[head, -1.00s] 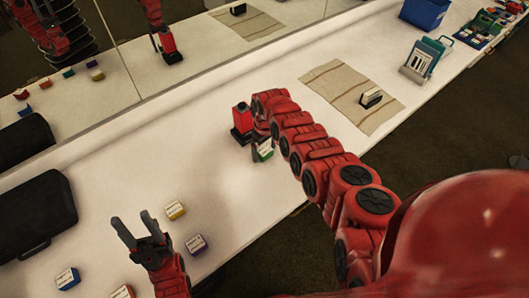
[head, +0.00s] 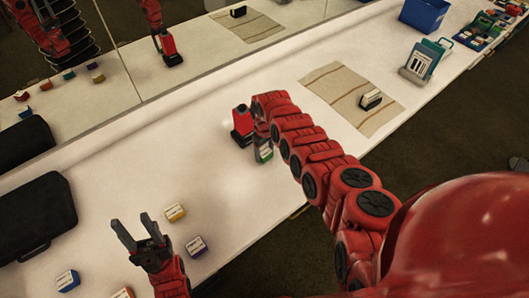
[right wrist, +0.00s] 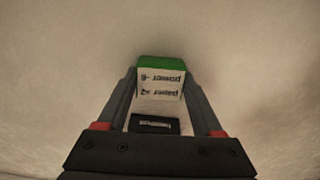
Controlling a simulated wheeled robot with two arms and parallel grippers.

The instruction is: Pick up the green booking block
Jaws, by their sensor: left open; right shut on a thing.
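The green booking block (head: 265,155) has a green top and white sides with print. It is at the middle of the white table in the head view, partly hidden by my right gripper (head: 263,149). In the right wrist view the block (right wrist: 161,72) sits between the two fingertips, and the right gripper (right wrist: 161,88) is shut on it. I cannot tell whether the block touches the table. My left gripper (head: 133,222) is open and empty above the table at the lower left.
Yellow (head: 175,212), purple (head: 196,246) and blue (head: 67,280) blocks lie near my left gripper. A striped mat (head: 335,85) bears a black-and-white block (head: 371,99). A black case (head: 35,215) lies left. A mirror runs behind.

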